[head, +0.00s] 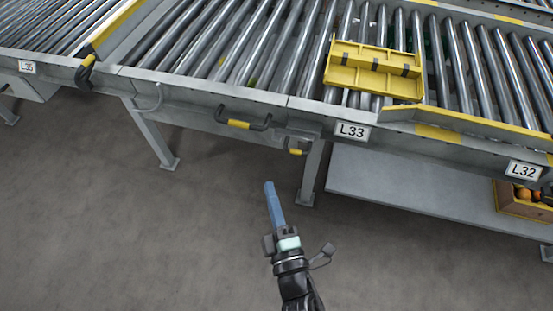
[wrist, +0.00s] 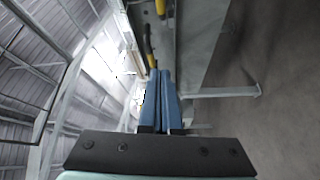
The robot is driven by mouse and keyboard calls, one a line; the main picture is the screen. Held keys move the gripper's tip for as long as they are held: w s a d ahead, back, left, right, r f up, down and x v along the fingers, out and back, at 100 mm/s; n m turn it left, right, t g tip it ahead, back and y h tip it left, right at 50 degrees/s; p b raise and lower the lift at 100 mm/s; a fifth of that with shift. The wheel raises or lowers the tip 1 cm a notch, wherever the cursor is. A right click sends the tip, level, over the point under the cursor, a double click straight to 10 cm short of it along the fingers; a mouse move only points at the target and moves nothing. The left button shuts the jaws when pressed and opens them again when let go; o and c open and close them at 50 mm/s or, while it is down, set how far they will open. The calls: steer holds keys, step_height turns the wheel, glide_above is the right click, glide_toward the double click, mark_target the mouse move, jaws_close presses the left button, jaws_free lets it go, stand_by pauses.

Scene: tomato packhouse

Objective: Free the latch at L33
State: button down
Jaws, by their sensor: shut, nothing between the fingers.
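The L33 label (head: 352,131) is on the grey conveyor rail in the head view. Just left of it and lower, a small latch with a yellow grip (head: 297,149) hangs under the rail by a leg. Farther left, a black handle with a yellow middle (head: 241,123) is on a side panel. My gripper (head: 269,187) is below and in front of these, apart from them, its blue fingers shut and empty. In the wrist view the shut fingers (wrist: 161,73) point up the picture, with a black and yellow handle (wrist: 149,45) beyond; I cannot tell which handle.
A yellow divided tray (head: 372,92) lies on the rollers above L33. Labels L35 (head: 27,67) and L32 (head: 523,170) mark neighbouring sections. A low grey shelf (head: 420,192) and a crate of fruit (head: 520,206) are at right. The floor around my gripper is clear.

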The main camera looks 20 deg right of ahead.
steer(key=shift+r, duration=0.1)
steer(key=w+d+b, duration=0.2)
steer(key=w+d, duration=0.2)
steer(key=w, duration=0.4)
steer(key=shift+w+d+b, duration=0.2)
steer(key=shift+w+b, duration=0.05)
steer(key=shift+b, duration=0.05)
stand_by(0.4)
